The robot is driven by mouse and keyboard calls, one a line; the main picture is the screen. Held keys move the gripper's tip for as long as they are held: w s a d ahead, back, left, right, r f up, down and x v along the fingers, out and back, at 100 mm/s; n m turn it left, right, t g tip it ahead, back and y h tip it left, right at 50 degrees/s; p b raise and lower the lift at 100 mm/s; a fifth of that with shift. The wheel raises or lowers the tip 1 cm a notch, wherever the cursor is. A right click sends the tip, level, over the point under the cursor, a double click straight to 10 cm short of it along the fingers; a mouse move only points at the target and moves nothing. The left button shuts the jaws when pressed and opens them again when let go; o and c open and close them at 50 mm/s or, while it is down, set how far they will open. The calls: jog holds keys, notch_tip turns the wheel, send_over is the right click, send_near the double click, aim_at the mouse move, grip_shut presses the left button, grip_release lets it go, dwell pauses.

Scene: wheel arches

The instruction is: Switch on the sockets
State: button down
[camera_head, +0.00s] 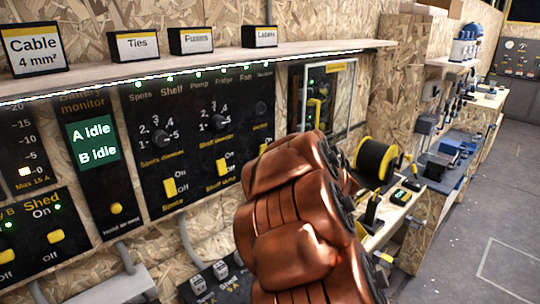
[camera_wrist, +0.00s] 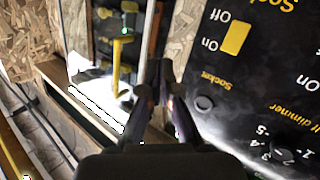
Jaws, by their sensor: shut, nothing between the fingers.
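The sockets column is on the black switch panel (camera_head: 215,125). In the head view its yellow rocker switch (camera_head: 263,148) is mostly hidden behind my copper-coloured arm. I cannot tell which way the rocker is tipped. A dark round knob (camera_wrist: 204,103) sits near it on the panel. My gripper (camera_wrist: 166,68) is shut and empty, its tips apart from the switch, to its left in the wrist view. My gripper is hidden in the head view.
Other yellow switches (camera_head: 170,187) and dimmer knobs (camera_head: 158,135) sit close by on the panel. A shelf (camera_head: 200,67) with label boxes runs above. A framed box (camera_wrist: 118,50) with a yellow handle is beside the panel. A cable reel (camera_head: 375,160) stands right of my arm.

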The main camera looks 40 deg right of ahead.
jog(key=s+a+f+n+t+y+b, duration=0.1)
jog(key=a+f+n+t+y, duration=0.2)
jog(key=y, duration=0.7)
jog(key=shift+s+f+n+t+b, duration=0.25)
jog(key=shift+f+n+t, duration=0.35)
jog(key=shift+f+t, duration=0.75)
jog(key=shift+w+f, duration=0.1)
jog(key=shift+w, duration=0.05)
jog(key=p+x, duration=0.2)
jog(key=x, duration=1.2)
jog(key=shift+a+p, duration=0.2)
jog(key=shift+p, duration=0.2)
jog(key=shift+f, duration=0.15)
